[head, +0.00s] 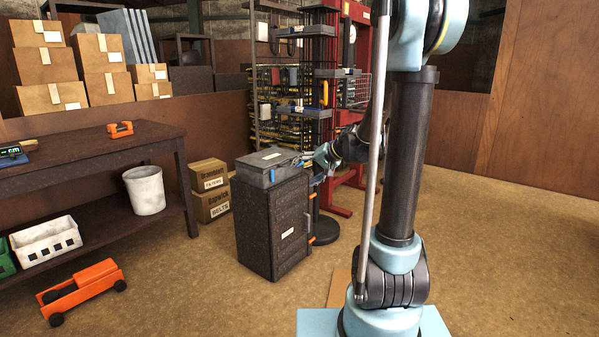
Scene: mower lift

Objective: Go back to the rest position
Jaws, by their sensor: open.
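My gripper (309,163) is small in the head view, beside the right end of a grey metal box (268,160) with a blue latch. The box lies on top of a dark speckled cabinet (262,230). The gripper is open, and I see nothing held in it. I cannot tell whether its fingers touch the box. My arm's wrist reaches in from the right, partly hidden behind my own upright arm link.
A dark workbench (90,160) stands at left, with a white bucket (145,190) on its lower shelf. An orange wheeled unit (82,288) sits on the floor before it. Cardboard boxes (210,190) stand behind the cabinet. A red frame (381,60) stands behind. The right floor is clear.

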